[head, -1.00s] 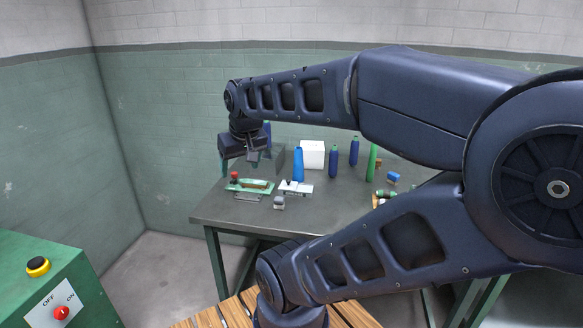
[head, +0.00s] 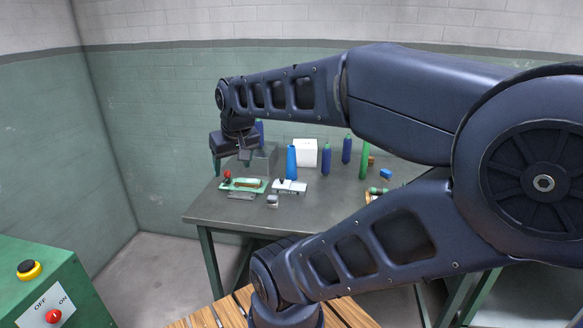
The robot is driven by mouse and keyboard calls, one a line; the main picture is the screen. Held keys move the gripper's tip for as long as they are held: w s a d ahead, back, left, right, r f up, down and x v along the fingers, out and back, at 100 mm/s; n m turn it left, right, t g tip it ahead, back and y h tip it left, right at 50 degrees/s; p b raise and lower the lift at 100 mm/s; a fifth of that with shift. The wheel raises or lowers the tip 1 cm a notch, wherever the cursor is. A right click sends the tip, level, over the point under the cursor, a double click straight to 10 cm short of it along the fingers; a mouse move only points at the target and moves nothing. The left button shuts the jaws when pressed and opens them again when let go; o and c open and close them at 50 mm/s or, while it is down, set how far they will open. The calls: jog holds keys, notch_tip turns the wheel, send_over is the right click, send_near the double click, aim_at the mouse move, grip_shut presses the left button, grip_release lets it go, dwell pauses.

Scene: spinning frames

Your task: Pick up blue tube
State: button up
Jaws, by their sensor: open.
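A bright blue tube (head: 291,162) stands upright on the grey table, left of the white box. Darker blue tubes with green tops stand farther right, one (head: 326,160) in front of the white box and another (head: 347,149) behind it to the right. One more dark blue tube (head: 260,134) shows partly behind my gripper. My gripper (head: 231,163) is open and empty, pointing down above the table's left part. It is left of the bright blue tube and apart from it in the picture. The distance in depth is hard to tell.
A green tool with a red knob (head: 243,185), a pale block tool (head: 289,187) and a small grey piece (head: 272,201) lie in front. A white box (head: 305,153) and a tall green tube (head: 364,160) stand right. The table's (head: 225,215) front left is clear.

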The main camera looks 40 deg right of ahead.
jog(key=m+g+h, duration=0.2)
jog(key=m+h, duration=0.4)
jog(key=m, duration=0.7)
send_near(290, 147)
jog(key=d+f, duration=0.1)
jog(key=d, duration=0.1)
jog(key=shift+m, duration=0.3)
jog(key=x, duration=0.5)
jog(key=shift+w+a, duration=0.15)
jog(key=shift+w, duration=0.05)
jog(key=shift+a+f+x, duration=0.1)
jog(key=shift+a+x, duration=0.05)
jog(key=shift+x, duration=0.8)
jog(key=shift+a+f+x, duration=0.1)
jog(key=shift+x, duration=0.85)
jog(key=shift+a+f+x, duration=0.1)
jog(key=shift+a+x, duration=0.05)
jog(key=shift+x, duration=0.85)
jog(key=shift+r, duration=0.1)
jog(key=c, duration=1.1)
